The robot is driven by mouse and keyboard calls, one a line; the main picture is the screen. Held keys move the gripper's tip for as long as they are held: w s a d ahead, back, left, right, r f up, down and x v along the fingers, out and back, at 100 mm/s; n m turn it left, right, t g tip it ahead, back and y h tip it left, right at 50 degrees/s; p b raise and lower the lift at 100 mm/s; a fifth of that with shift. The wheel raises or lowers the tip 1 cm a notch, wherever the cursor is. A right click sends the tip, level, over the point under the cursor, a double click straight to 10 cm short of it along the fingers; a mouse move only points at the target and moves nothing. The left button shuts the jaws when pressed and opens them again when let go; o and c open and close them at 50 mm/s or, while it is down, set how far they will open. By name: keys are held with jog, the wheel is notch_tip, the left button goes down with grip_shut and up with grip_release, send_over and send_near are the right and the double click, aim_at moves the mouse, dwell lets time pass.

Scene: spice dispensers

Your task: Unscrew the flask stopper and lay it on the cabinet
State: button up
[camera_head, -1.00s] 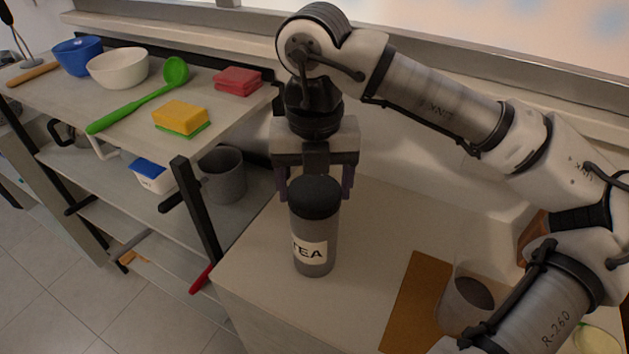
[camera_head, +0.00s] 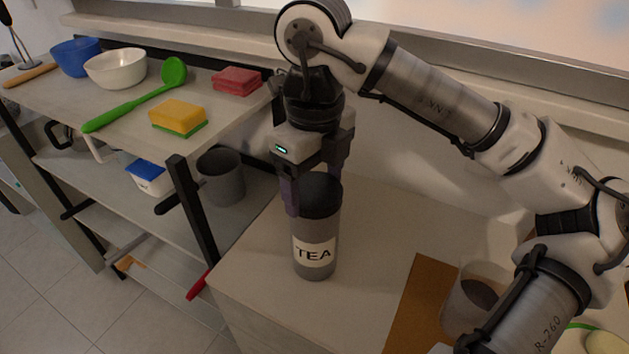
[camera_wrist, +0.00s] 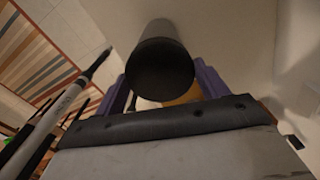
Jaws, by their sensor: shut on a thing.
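The flask (camera_head: 316,245) is a grey cylinder with a TEA label, standing upright on the cabinet top (camera_head: 262,262) in the head view. Its dark stopper (camera_head: 320,194) is on the flask's top. My gripper (camera_head: 312,196) is above the flask with its purple fingers on either side of the stopper, shut on it. In the wrist view the round dark stopper (camera_wrist: 160,70) sits between the two fingers (camera_wrist: 162,88), with the flask's body (camera_wrist: 160,32) behind it. I cannot tell whether the stopper's thread is loose.
A brown board (camera_head: 416,300) and a clear container (camera_head: 470,300) are at the right. Bare cabinet top lies around the flask.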

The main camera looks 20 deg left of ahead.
jog(key=n, duration=0.3)
jog(key=shift+n+b, duration=0.4)
jog(key=n, duration=0.5)
jog(key=shift+r, duration=0.1)
jog(key=o, duration=0.8)
jog(key=shift+o, duration=0.2)
